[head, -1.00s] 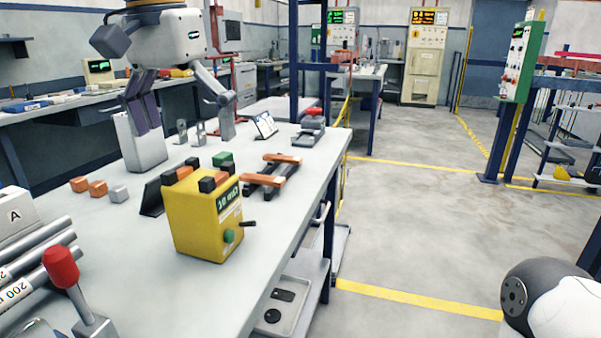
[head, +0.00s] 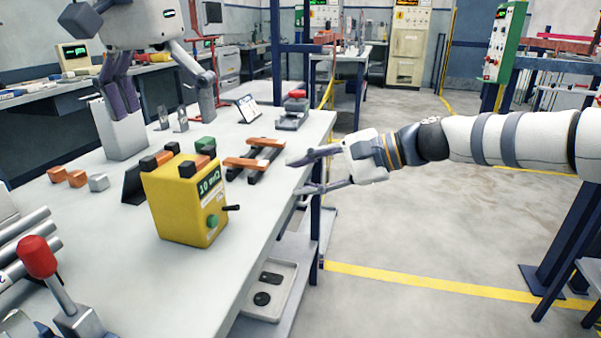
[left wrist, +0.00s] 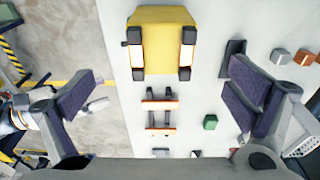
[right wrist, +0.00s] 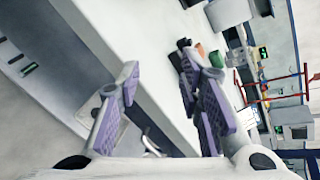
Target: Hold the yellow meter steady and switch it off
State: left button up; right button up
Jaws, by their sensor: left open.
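The yellow meter (head: 188,212) stands upright on the bench in the head view, with black and orange terminals on top. Its front has a "10 mΩ" label, a green round knob (head: 212,221) and a black lever (head: 232,208) sticking out to the right. The meter also shows at the top of the left wrist view (left wrist: 163,50). My left gripper (head: 168,108) points down above the bench, behind the meter, open and empty. My right gripper (head: 296,176) is open and empty, right of the meter and apart from it, by the bench edge; its fingers point left.
A frame with orange bars (head: 255,155) lies behind the meter. Small orange and grey blocks (head: 77,178) lie to its left. A red-knobbed lever (head: 40,258) and metal cylinders are at front left. A grey tray (head: 268,290) sits on the lower shelf. Bench (head: 130,275) before the meter is clear.

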aim_at(185, 188)
pick_arm(q)
jog(key=shift+s+a, duration=0.1)
jog(key=shift+a, duration=0.1)
jog(key=shift+d+f, duration=0.1)
jog(key=shift+f, duration=0.2)
jog(key=f, duration=0.3)
jog(key=w+f, duration=0.1)
jog(key=f, duration=0.7)
jog(key=shift+w+d+f, duration=0.2)
jog(key=shift+w+f, duration=0.05)
pick_arm(e)
jog(key=s+a+r+n+g+h, duration=0.1)
jog(key=s+r+n+g, duration=0.3)
jog(key=s, duration=0.3)
jog(key=shift+a+r+g, duration=0.4)
jog(key=shift+r, duration=0.4)
pick_arm(q)
jog(key=shift+c, duration=0.5)
jog(key=c, duration=1.4)
jog(key=shift+c, duration=0.5)
pick_arm(e)
jog(key=shift+s, duration=0.1)
pick_arm(q)
jog(key=shift+f, duration=0.1)
